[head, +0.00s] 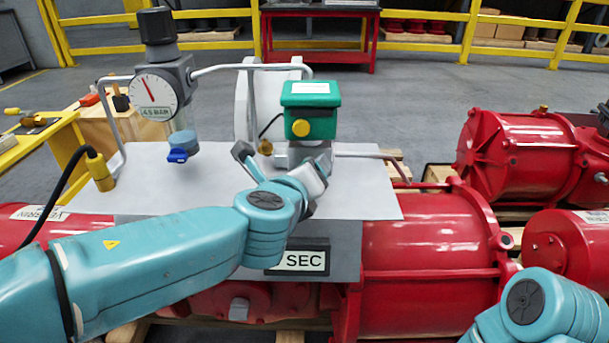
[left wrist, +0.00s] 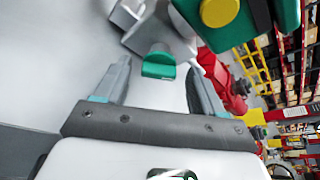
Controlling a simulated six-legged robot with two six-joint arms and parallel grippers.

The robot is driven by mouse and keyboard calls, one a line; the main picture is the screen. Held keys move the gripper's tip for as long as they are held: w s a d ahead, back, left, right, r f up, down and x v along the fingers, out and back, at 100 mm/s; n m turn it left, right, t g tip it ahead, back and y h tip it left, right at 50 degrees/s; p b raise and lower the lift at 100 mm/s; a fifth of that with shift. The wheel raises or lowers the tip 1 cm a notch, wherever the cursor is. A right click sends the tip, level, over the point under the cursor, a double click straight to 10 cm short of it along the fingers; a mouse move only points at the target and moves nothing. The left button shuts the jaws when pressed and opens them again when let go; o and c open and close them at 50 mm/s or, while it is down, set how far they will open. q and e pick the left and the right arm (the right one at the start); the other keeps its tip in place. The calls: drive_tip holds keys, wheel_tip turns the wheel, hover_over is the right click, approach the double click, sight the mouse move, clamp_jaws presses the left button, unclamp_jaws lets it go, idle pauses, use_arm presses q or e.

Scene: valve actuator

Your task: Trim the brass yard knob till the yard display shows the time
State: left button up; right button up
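A green box (head: 311,95) stands above the grey panel with a round yellow-brass knob (head: 300,128) on its front; the knob also shows at the top of the left wrist view (left wrist: 220,10). A smaller brass piece (head: 265,147) sits at the end of a black cable; I cannot tell which is the yard knob. A display (head: 312,262) on the panel's front reads "SEC"; my left arm hides the rest. My left gripper (head: 283,162) is open below the box. In the left wrist view a green tab (left wrist: 158,65) lies between its fingers, apart from both. My right gripper is out of view.
A gauge (head: 155,92) reading 4.5 BAR with a blue handle (head: 182,151) stands at left on the panel (head: 150,185). Grey pipes run beside the green box. Red actuator cylinders (head: 430,265) lie below and right. A yellow railing (head: 420,45) runs behind.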

use_arm(q)
drive_tip(key=p+v, duration=0.4)
drive_tip(key=v, duration=1.2)
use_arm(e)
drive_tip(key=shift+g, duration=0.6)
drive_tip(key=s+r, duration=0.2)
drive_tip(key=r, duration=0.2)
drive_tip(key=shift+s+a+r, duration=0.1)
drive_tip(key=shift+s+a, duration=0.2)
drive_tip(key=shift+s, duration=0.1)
use_arm(q)
drive_tip(key=shift+s+a, duration=0.1)
drive_tip(key=shift+s, duration=0.05)
